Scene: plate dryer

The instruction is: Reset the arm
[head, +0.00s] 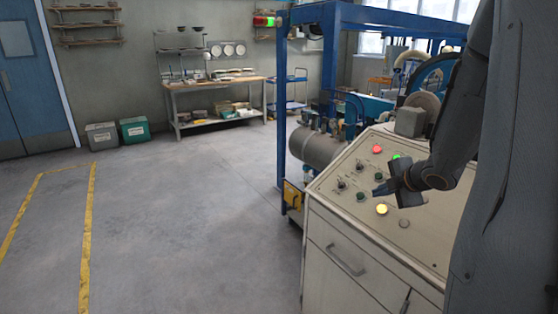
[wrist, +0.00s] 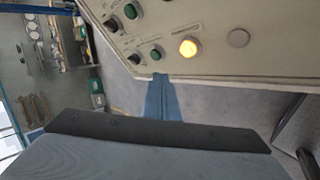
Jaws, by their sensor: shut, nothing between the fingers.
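My gripper (head: 383,189) is in front of the sloped control panel (head: 340,205) at the right of the head view. Its blue fingers are shut with nothing between them. In the wrist view the fingers (wrist: 162,88) point at the panel's edge, below a lit yellow button (wrist: 189,47). I cannot tell whether the tips touch the panel. My dark grey arm reaches in from the right and hides part of the panel.
The panel's cream cabinet (head: 335,270) has knobs, a red button (head: 377,149) and a green one. Behind it stand a blue machine frame (head: 330,60) and a grey tank (head: 310,144). A workbench (head: 215,90) is at the back. The floor at left is clear.

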